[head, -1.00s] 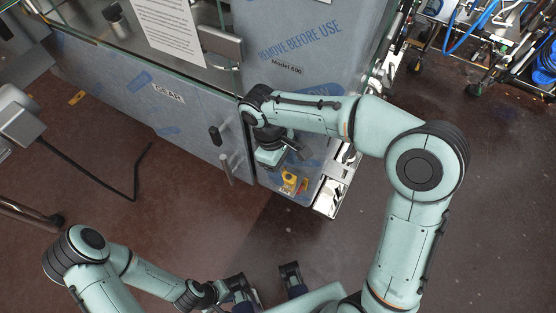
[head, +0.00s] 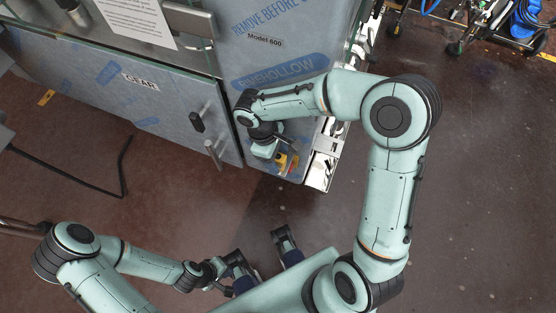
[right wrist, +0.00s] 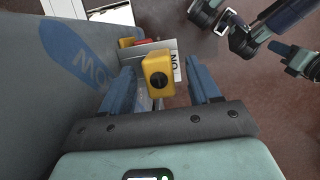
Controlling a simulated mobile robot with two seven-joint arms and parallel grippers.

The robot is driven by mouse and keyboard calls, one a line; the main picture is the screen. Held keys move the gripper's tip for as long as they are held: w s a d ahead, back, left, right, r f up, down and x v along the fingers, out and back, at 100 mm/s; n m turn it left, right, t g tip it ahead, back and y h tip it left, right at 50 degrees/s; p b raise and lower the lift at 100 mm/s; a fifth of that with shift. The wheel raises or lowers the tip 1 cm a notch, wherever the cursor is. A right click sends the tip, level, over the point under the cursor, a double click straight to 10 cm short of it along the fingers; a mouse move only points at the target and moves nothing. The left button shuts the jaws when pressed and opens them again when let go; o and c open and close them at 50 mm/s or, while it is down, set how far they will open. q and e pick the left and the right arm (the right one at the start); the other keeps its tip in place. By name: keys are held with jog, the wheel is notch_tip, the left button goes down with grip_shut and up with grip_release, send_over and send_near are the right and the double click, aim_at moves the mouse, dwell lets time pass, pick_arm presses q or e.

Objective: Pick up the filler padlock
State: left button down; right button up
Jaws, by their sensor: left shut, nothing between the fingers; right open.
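A yellow block with a round black face, apparently the padlock (right wrist: 158,73), hangs at the front panel of the film-wrapped machine. A white tag with black letters shows beside it. In the head view the padlock (head: 282,161) is partly hidden by my right gripper (head: 268,148). My right gripper (right wrist: 160,88) is open in the right wrist view, its two blue fingers on either side of the padlock with gaps showing. Whether the fingertips reach past it is unclear. My left gripper (head: 214,272) is low in the head view, far from the padlock, shut and empty.
The machine's blue-wrapped panel (right wrist: 60,90) stands close to the left finger. A red and yellow fitting (right wrist: 130,42) sits behind the padlock. A door handle (head: 213,154) sticks out left of my right gripper. The floor (head: 470,200) to the right is clear.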

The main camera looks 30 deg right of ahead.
jog(key=x, duration=0.3)
jog(key=shift+f, duration=0.1)
jog(key=c, duration=1.1)
jog(key=shift+c, duration=0.2)
